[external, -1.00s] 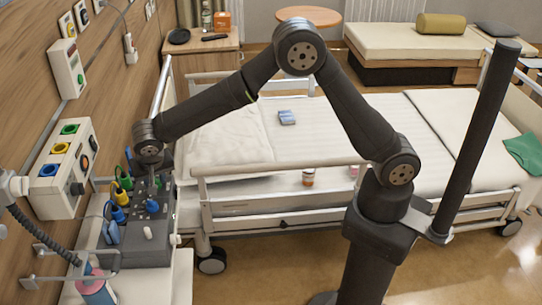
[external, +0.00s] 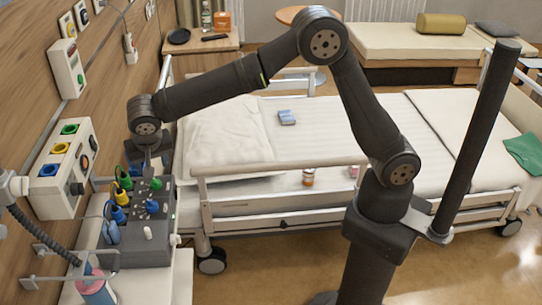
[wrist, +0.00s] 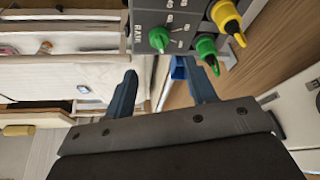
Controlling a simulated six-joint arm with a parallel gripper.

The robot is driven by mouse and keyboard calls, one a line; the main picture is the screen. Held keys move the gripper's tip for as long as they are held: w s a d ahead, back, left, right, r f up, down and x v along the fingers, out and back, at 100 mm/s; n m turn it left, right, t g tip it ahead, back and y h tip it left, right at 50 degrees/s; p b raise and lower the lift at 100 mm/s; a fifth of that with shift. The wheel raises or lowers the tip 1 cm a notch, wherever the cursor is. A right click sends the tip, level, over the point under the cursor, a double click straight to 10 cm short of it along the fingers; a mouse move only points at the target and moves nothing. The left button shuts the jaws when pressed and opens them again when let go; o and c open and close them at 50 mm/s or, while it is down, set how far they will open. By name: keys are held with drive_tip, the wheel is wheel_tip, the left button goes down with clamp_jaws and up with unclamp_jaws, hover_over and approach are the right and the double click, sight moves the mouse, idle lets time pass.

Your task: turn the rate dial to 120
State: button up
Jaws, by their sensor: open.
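The rate dial, a green knob (wrist: 158,39), sits on the sloped panel of a dark grey device (external: 150,248). In the wrist view its pointed end and printed scale marks show, but I cannot read which number it points to. The dial also shows in the external view (external: 155,184) at the top of the device. My gripper (wrist: 162,88) is open and empty. Its two blue-grey fingers stand apart from the dial, just short of the panel edge in the wrist view. In the external view my gripper (external: 147,158) is above and behind the device's far end.
Green (wrist: 206,48) and yellow (wrist: 227,18) connectors stick out beside the dial, with cables. A blue knob (external: 152,206) and a white lever (external: 148,233) are lower on the panel. A wall unit (external: 70,160) stands left. The bed (external: 330,140) lies right.

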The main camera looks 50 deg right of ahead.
sight(155, 180)
drive_tip(key=v, duration=0.8)
drive_tip(key=shift+r, duration=0.25)
drive_tip(key=shift+s+f, duration=0.1)
drive_tip(key=shift+s, duration=0.05)
drive_tip(key=x, duration=1.7)
drive_tip(key=shift+f, duration=0.1)
